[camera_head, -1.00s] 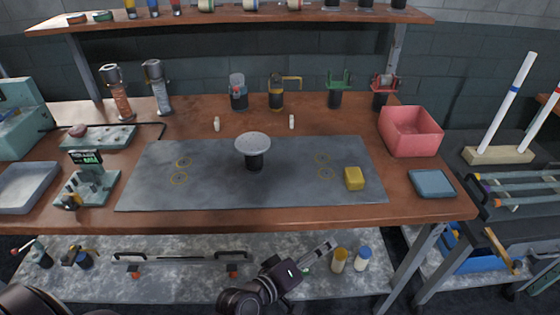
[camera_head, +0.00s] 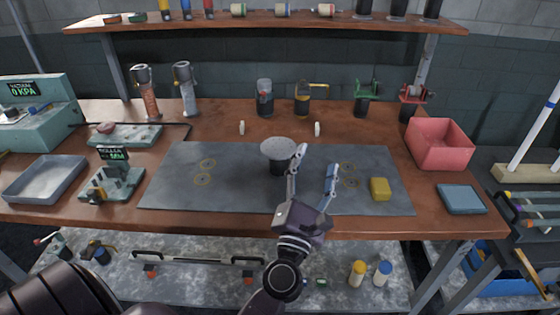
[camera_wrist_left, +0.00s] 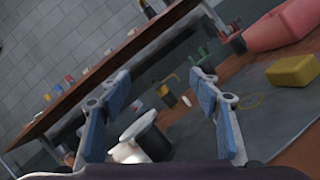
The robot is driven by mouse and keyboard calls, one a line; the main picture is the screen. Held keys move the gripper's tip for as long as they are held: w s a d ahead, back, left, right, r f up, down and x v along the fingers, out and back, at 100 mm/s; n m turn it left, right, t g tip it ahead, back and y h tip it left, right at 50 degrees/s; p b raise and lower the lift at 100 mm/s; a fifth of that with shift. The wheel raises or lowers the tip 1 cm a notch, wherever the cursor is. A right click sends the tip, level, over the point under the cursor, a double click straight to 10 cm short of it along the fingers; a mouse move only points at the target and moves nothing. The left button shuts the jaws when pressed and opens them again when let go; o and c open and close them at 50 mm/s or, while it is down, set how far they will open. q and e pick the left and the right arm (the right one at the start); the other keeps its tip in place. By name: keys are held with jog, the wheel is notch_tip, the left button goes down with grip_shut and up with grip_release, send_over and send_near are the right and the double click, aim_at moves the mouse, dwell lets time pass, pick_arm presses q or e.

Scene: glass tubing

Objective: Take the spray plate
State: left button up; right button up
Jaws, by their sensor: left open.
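A pale grey round plate on a dark stand (camera_head: 278,147) stands upright on the grey mat (camera_head: 230,200) in the middle of the bench; it is the likely spray plate, though no label shows. My left gripper (camera_head: 316,160) is open and empty, just to the right of and in front of the stand, fingers pointing to the back. One finger overlaps the plate's right edge in the picture; I cannot tell whether they touch. The left wrist view shows both blue-padded fingers apart, with the plate (camera_wrist_left: 138,125) low and near the left finger. My right gripper is not in view.
A yellow block (camera_head: 380,189) lies on the mat to the right of my gripper. A pink bin (camera_head: 440,145) and a blue square pad (camera_head: 461,198) stand at the right. Small pegs and tools line the back. A grey tray (camera_head: 45,180) is at the left.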

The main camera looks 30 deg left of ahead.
aim_at(280, 165)
pick_arm(q)
jog(key=a+f+n+g+y, duration=0.1)
jog(key=a+n, duration=0.1)
jog(key=n, duration=0.1)
jog(key=a+f+n+g+y, duration=0.1)
jog(key=a+n+y, duration=0.1)
jog(key=a+f+n+g+y, duration=0.1)
jog(key=a+n+g, duration=0.1)
jog(key=n, duration=0.1)
jog(key=shift+f+n+y, duration=0.3)
jog(key=shift+f+y, duration=0.1)
jog(key=a+f+n+g, duration=0.1)
jog(key=f+n, duration=0.1)
jog(key=a+f+n+g+y, duration=0.1)
jog(key=g, duration=0.1)
jog(key=shift+s+a+f+n, duration=0.2)
jog(key=shift+f+n, duration=0.15)
jog(key=shift+n, duration=0.05)
jog(key=p+x, duration=0.1)
jog(key=x, duration=0.7)
jog(key=shift+s+a+f+p, duration=0.1)
jog(key=shift+s+f+p, duration=0.1)
jog(key=shift+p, duration=0.15)
jog(key=shift+c, duration=0.2)
jog(key=c, duration=1.3)
jog(key=shift+c, duration=0.8)
jog(key=shift+r, duration=0.1)
